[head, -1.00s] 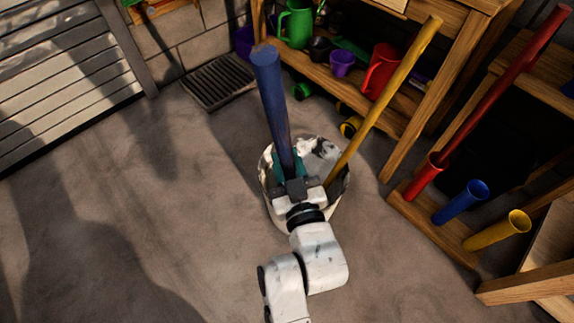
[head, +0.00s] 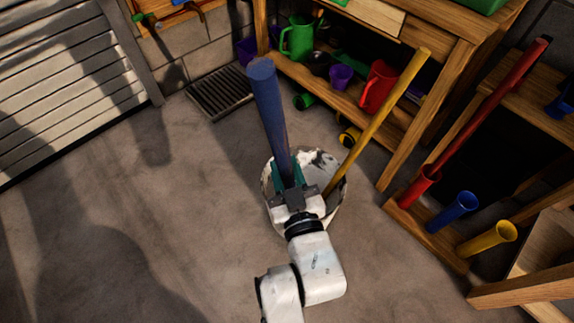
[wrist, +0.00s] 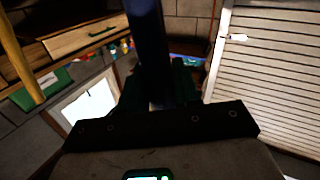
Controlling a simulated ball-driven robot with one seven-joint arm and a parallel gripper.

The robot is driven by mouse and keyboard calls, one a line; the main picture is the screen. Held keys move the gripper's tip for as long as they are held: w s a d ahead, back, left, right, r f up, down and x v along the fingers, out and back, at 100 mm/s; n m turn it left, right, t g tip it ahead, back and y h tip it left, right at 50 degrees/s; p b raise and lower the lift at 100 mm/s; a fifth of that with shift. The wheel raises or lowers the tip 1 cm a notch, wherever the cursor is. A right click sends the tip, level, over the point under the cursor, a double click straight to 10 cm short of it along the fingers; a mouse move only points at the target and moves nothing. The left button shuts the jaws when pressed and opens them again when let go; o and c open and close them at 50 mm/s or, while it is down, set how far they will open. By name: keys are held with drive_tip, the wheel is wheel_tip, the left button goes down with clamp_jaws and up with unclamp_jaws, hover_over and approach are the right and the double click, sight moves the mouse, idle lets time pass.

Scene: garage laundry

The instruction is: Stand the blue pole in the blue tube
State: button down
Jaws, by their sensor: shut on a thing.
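The blue pole (head: 268,105) rises upright with a slight tilt out of the white bucket (head: 333,212). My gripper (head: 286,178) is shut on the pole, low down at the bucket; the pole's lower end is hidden. In the wrist view the pole (wrist: 147,45) runs up between the fingers of my gripper (wrist: 160,95). The blue tube (head: 454,213) stands empty on a wooden base at the right, between the red tube (head: 418,187) and the yellow tube (head: 488,238). A red pole (head: 490,105) stands in the red tube.
A yellow pole (head: 385,115) leans in the bucket, right of the blue pole. A wooden bench (head: 440,55) with a low shelf holding a green jug (head: 297,38) and a red jug (head: 379,86) stands behind. A floor grate (head: 220,90) lies at the back. The left floor is clear.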

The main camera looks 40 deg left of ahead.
sight(280, 140)
drive_tip(key=s+r+p, duration=0.1)
drive_tip(key=r+p, duration=0.4)
drive_tip(key=s+d+r+p, duration=0.1)
drive_tip(key=r+p, duration=0.5)
drive_tip(key=s+r+p, duration=0.1)
drive_tip(key=r+p, duration=0.4)
drive_tip(key=r, duration=0.1)
drive_tip(key=shift+s+d+r, duration=0.15)
drive_tip(key=shift+s+d, duration=0.15)
